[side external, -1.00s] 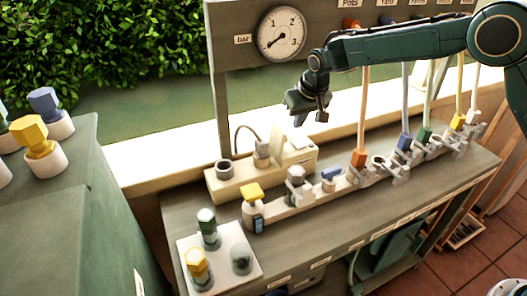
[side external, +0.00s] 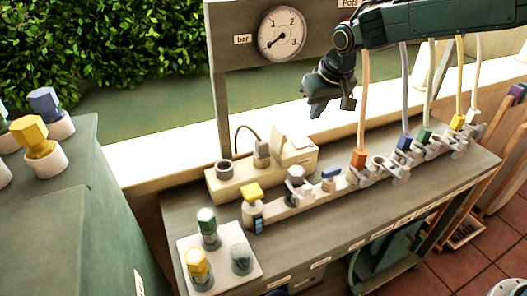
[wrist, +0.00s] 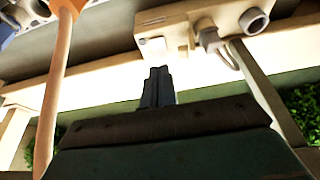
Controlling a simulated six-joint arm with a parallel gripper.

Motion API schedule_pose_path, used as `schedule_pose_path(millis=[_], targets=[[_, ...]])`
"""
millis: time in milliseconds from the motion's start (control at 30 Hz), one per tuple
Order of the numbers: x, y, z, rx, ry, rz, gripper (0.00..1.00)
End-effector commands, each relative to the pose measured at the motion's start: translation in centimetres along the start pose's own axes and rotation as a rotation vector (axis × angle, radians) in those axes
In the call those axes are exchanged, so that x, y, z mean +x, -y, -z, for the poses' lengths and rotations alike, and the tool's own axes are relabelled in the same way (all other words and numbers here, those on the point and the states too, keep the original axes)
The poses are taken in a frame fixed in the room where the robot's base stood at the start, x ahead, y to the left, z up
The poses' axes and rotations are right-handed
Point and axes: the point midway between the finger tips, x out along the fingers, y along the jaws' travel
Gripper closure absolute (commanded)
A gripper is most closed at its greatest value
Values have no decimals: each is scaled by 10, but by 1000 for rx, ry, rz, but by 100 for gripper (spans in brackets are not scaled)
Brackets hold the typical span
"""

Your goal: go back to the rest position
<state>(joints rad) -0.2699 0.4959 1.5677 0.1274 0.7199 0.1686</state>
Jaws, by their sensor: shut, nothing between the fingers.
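A pressure gauge (side external: 282,34) is on the back panel. Several hoses hang to the right of my gripper and run down to a row of valves and connectors. A white plate (side external: 222,278) with capped fittings lies at front left. A green cabinet (side external: 60,215) stands at left.

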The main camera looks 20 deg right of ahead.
Motion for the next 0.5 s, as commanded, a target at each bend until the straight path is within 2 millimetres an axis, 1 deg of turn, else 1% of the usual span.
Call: schedule_pose_path(millis=[333,500], targets=[[-2,-1,0,0,-1,0,100],[-14,-7,-5,2,-4,1,100]])
